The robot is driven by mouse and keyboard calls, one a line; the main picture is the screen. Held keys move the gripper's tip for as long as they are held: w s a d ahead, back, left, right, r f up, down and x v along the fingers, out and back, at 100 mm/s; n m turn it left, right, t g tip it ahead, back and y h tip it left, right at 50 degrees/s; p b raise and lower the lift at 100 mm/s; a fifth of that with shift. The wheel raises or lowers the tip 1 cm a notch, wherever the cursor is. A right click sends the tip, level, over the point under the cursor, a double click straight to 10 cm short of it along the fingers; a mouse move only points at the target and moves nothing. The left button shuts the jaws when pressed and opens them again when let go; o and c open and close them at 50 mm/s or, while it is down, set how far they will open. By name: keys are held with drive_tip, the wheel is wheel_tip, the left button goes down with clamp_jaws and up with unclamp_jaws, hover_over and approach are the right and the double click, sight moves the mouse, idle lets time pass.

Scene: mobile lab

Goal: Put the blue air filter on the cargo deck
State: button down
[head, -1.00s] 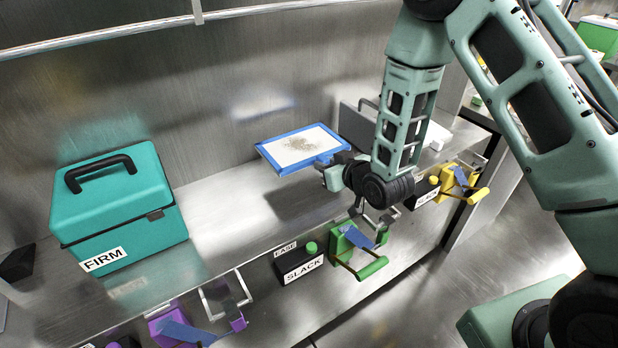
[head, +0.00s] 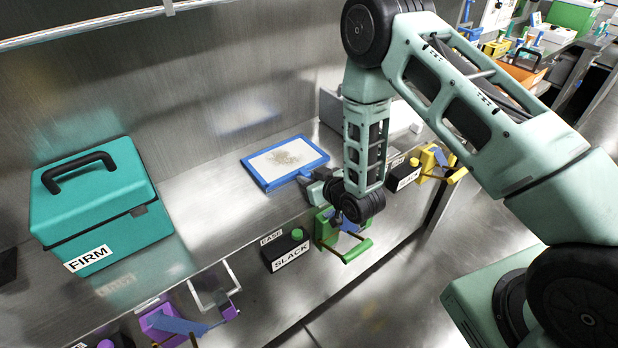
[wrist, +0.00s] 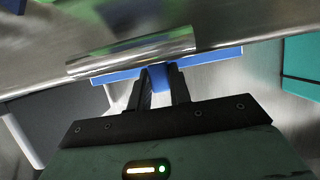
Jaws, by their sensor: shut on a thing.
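The blue air filter (head: 253,173), a flat blue frame around a white panel with a grey-brown smudge, is over the steel deck (head: 215,200) in the head view. My gripper (head: 317,183) is shut on the filter's near right edge. In the wrist view the fingers (wrist: 162,88) pinch a blue tab of the filter (wrist: 220,56), and a metal strip hides part of its frame. The filter looks roughly level and close to the deck; I cannot tell whether it touches. No label shows which surface is the cargo deck.
A teal case (head: 100,205) marked FIRM stands left of the filter. A grey-white box (head: 395,125) stands behind my forearm. Green (head: 345,245), yellow (head: 440,165) and purple (head: 165,322) clamps line the front edge. Bare deck lies between case and filter.

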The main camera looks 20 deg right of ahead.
drive_tip(key=shift+f, duration=0.15)
drive_tip(key=c, duration=1.3)
unclamp_jaws()
